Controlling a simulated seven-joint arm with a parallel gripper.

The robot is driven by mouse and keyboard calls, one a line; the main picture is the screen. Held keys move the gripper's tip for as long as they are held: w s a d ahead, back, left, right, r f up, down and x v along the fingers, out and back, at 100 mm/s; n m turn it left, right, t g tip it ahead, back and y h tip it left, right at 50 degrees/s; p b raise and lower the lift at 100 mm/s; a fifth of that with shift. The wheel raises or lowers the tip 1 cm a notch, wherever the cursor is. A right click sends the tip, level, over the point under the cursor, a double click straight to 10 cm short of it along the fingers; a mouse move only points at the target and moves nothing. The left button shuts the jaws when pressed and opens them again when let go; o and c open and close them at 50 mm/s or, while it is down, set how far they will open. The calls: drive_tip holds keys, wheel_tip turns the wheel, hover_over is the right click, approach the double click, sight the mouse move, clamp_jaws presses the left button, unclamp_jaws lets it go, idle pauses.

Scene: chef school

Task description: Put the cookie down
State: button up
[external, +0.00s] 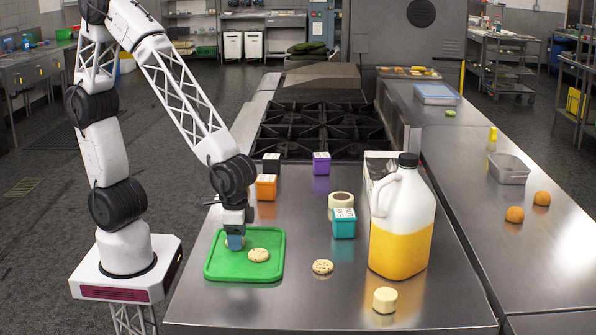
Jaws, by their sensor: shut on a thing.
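My gripper (235,243) points down over the left back part of the green tray (219,270). A second speckled cookie (258,255) lies flat on the tray, just right of my gripper. A third cookie (322,267) lies on the steel counter, right of the tray.
Orange (266,187), black (271,163), purple (321,163) and teal (344,223) boxes stand behind and right of the tray. A tape-like roll (341,202), large yellow-filled jug (402,222) and pale round block (384,300) are further right. The counter's front middle is clear.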

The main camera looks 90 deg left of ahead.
drive_tip(key=shift+f, duration=0.1)
drive_tip(key=o, duration=0.9)
wheel_tip(320, 180, up, 12)
idle(0.6)
drive_tip(key=shift+a, duration=0.1)
idle(0.4)
drive_tip(key=s+a+r+t, duration=0.1)
drive_tip(key=s+a+r, duration=0.2)
drive_tip(key=s+a, duration=0.4)
drive_tip(key=s+a+r+t, duration=0.1)
drive_tip(key=s+a+r, duration=0.3)
drive_tip(key=a, duration=1.1)
drive_tip(key=s, duration=0.3)
drive_tip(key=shift+a+t, duration=0.2)
drive_tip(key=shift+t, duration=0.1)
